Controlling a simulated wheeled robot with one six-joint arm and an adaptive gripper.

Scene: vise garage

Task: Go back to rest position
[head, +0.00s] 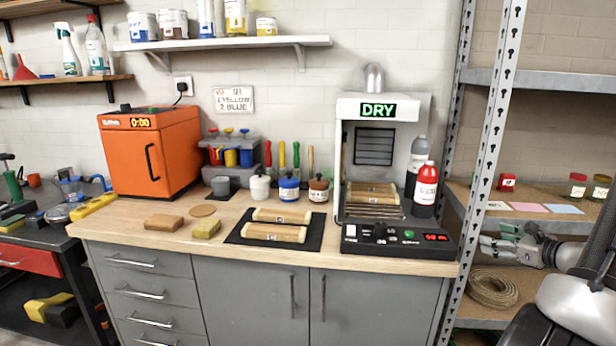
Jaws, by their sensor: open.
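My gripper (490,242) is at the right side of the view, in front of the grey metal shelf rack. It points left, with its fingers apart and nothing between them. My arm runs from it to the right edge of the picture. The gripper is clear of the wooden workbench (330,254), which lies to its left. Whether it touches the rack cannot be told from this view.
The rack (483,150) has an upright post just left of my gripper. A coiled rope (493,288) lies below it; jars (578,186) and coloured cards stand above. On the bench are a drying cabinet (411,111), a control panel (398,240), a black mat (240,237) and an orange oven (151,155).

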